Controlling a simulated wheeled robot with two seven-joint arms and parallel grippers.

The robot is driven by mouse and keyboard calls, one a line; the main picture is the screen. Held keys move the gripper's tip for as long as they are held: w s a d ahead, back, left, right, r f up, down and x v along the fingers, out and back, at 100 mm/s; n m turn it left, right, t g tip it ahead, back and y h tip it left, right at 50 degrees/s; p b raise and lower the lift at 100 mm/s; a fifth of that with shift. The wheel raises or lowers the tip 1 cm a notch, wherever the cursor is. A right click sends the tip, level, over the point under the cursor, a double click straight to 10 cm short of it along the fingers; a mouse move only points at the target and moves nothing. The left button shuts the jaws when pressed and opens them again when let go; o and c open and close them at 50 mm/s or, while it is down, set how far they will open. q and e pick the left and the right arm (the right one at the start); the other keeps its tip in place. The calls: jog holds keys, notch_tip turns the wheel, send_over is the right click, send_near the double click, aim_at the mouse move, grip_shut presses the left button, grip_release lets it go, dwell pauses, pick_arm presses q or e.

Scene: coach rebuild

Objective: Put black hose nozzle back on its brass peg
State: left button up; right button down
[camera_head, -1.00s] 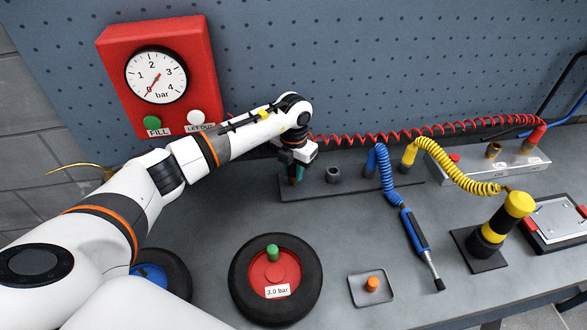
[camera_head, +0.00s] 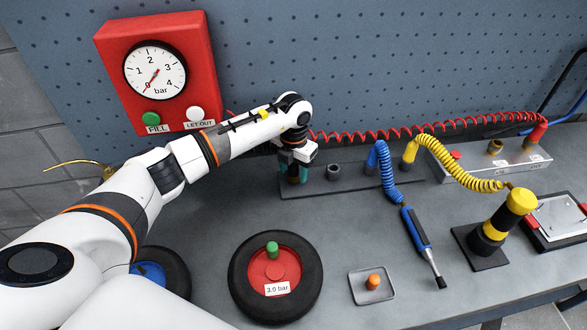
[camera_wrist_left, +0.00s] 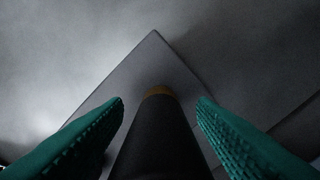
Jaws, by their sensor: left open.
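My left gripper (camera_head: 293,178) is open over the left end of a dark base plate (camera_head: 350,183). In the left wrist view its teal fingers (camera_wrist_left: 160,112) stand apart on either side of the black hose nozzle (camera_wrist_left: 160,140), with a gap on each side. The nozzle's far end meets a brass band (camera_wrist_left: 160,90), the visible part of the peg, above the plate. In the head view the gripper mostly hides nozzle and peg. A red coiled hose (camera_head: 400,134) runs behind the gripper. My right gripper is not in view.
An empty grey socket (camera_head: 333,172), blue hose (camera_head: 386,170) and yellow hose (camera_head: 450,170) stand to the right. A wheel (camera_head: 243,290), small tray (camera_head: 388,291) and yellow-black tool (camera_head: 508,212) are on the bench. The red gauge box (camera_head: 195,50) is behind my arm.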

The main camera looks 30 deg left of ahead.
pick_arm(q)
jog(key=shift+r, duration=0.1)
notch_tip(320, 180, up, 11)
jog(key=b, duration=0.3)
jog(key=shift+r, duration=0.4)
